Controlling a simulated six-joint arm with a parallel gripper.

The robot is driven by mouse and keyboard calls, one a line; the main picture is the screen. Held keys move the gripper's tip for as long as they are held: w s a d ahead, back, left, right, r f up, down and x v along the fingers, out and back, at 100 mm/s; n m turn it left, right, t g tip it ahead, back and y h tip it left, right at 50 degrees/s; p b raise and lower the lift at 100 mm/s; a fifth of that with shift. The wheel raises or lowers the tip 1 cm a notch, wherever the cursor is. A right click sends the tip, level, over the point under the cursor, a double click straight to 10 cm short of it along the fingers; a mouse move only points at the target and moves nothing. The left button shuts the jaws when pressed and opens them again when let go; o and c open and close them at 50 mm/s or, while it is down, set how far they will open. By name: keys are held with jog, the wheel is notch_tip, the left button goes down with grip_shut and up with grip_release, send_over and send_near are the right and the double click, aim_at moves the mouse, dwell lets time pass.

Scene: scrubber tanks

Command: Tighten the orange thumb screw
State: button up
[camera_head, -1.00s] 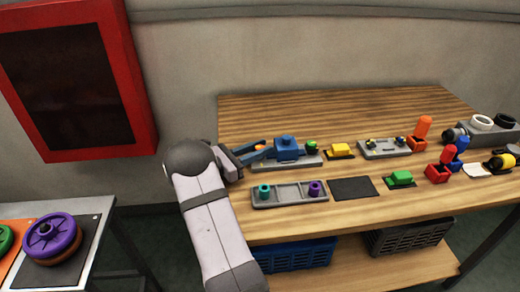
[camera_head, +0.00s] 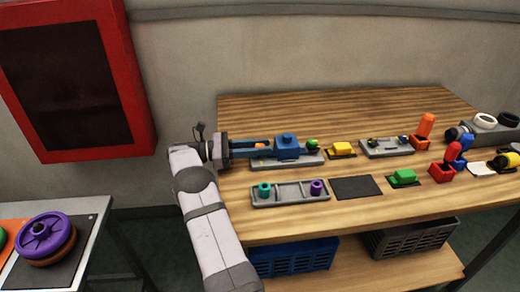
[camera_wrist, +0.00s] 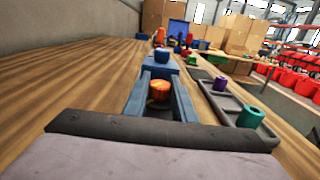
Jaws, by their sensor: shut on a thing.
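The orange thumb screw (camera_wrist: 159,91) sits between the two blue fingers of my gripper (camera_wrist: 160,92) in the wrist view. My gripper is shut on it. In the head view only a small part of the orange thumb screw (camera_head: 262,145) shows above the fingers (camera_head: 262,149).
A grey tray (camera_head: 290,193) with a teal and a purple ring lies in front. The table's left rear is bare.

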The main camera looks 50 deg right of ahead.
aim_at(260, 146)
jog(key=shift+r+m+g+y, duration=0.1)
jog(key=shift+m+g+y, duration=0.3)
jog(key=shift+y, duration=0.1)
jog(key=o, duration=0.8)
jog(key=shift+r, duration=5)
